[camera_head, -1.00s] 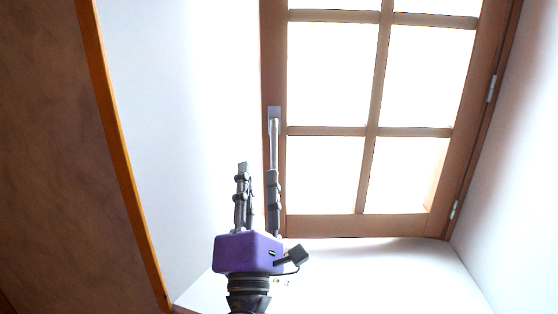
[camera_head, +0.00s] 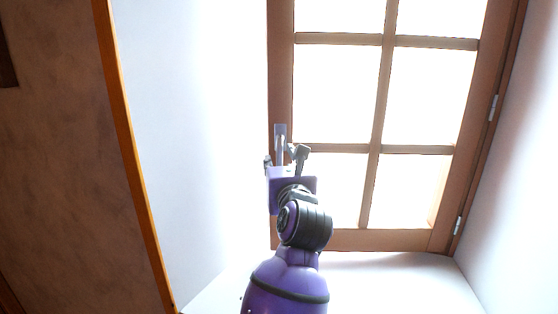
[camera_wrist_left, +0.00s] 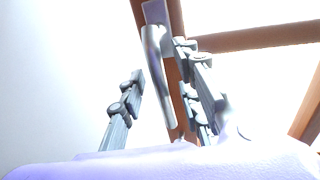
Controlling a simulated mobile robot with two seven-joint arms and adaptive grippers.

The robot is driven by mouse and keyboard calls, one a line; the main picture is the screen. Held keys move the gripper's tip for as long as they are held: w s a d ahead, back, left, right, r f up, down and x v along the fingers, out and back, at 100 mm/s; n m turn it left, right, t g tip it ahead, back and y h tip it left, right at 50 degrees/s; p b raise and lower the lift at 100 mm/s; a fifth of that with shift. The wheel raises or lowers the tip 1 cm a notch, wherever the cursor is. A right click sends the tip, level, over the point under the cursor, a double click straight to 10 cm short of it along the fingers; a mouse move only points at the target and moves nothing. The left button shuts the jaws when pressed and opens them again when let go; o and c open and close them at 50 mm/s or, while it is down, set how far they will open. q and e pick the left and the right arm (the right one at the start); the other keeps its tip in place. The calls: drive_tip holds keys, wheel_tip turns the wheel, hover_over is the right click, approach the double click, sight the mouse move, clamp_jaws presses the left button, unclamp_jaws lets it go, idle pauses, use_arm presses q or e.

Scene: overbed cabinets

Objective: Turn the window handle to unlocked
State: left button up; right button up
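The window handle (camera_head: 280,142) is a grey metal lever on a plate on the left stile of the wooden window. It hangs down from the plate, and the gripper hides its lower part in the head view. In the left wrist view the handle (camera_wrist_left: 160,80) runs down between the two fingers. My left gripper (camera_head: 284,159) is at the handle's lower part with its fingers spread. In the left wrist view my left gripper (camera_wrist_left: 160,64) shows a clear gap between the left finger and the handle; the right finger is close to it, contact unclear. My right gripper is out of view.
The brown window frame (camera_head: 281,80) with bright panes (camera_head: 338,95) appears closed, with hinges (camera_head: 493,108) on its right side. A white wall lies to the left, beside a brown panel (camera_head: 60,150) with an orange edge. A white sill (camera_head: 400,280) lies below.

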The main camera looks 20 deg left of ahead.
use_arm(q)
drive_tip(key=shift+w+a, duration=0.25)
drive_tip(key=shift+w, duration=0.25)
drive_tip(key=shift+c, duration=0.3)
drive_tip(key=c, duration=0.6)
clamp_jaws()
